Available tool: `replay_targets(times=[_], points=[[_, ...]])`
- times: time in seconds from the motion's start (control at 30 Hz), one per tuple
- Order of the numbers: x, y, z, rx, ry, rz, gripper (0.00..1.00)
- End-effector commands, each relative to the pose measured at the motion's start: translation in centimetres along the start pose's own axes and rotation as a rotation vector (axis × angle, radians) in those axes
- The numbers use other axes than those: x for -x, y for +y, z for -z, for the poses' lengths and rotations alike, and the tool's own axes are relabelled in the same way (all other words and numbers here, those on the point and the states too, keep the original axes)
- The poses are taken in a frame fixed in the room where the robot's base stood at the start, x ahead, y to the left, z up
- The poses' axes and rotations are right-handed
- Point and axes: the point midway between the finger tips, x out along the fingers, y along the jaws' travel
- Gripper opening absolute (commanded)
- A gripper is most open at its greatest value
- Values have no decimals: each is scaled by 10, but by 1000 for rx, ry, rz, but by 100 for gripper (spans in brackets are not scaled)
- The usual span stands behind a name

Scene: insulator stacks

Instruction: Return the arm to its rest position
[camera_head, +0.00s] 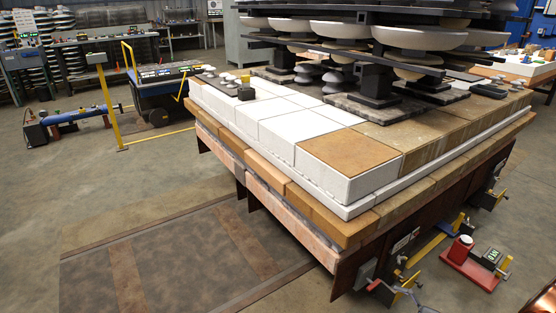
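My gripper does not show in the head view, so I cannot see its pose or whether it holds anything. A coppery, shiny shape (543,302) cuts into the bottom right corner; I cannot tell what it is. The insulator stack (420,39), with pale discs between dark plates, stands on a large block-topped cart (350,151) in the upper right of the picture.
A red device with a white top (462,250) stands on the floor right of the cart. Yellow-handled clamps (408,284) stick out low at its near side. A blue cart (165,88) and yellow post (108,105) stand left. The lower left floor is clear.

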Motion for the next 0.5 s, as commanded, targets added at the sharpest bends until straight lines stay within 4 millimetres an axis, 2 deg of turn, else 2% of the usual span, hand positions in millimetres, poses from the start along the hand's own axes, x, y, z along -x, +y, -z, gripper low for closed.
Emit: replay_targets(times=[0.03,0.13,0.5], points=[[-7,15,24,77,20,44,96],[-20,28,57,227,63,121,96],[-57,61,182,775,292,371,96]])
